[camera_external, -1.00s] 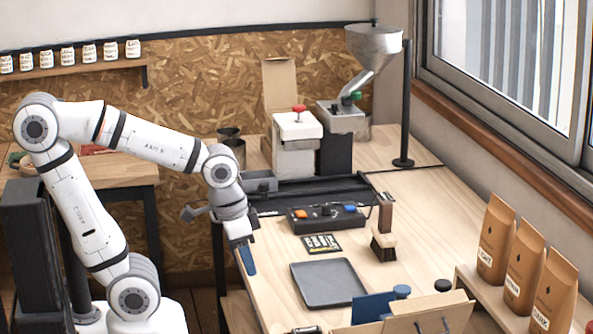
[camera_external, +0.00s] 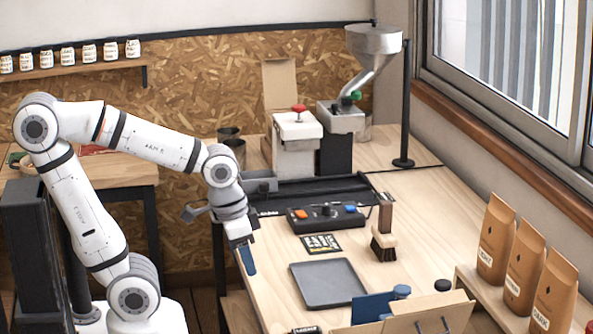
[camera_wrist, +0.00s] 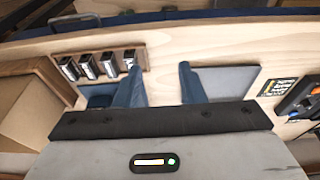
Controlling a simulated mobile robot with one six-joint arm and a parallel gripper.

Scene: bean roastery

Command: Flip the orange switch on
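The orange switch (camera_external: 300,213) sits at the left end of a dark control box (camera_external: 326,218) on the wooden bench; I cannot tell whether it is on or off. The box also has a dark knob (camera_external: 326,209) in the middle and a blue button (camera_external: 350,209) at the right. My gripper (camera_external: 248,260) hangs at the bench's left edge, in front and left of the box, apart from it. In the wrist view its two blue fingers (camera_wrist: 160,82) are spread with nothing between them. The control box (camera_wrist: 301,97) is partly cut off at that view's right edge.
A grey tray (camera_external: 326,300), a black-and-yellow card (camera_external: 321,243) and an upright brush (camera_external: 384,243) are on the bench near the box. A white-topped machine (camera_external: 297,128) and a funnel grinder (camera_external: 374,45) stand behind.

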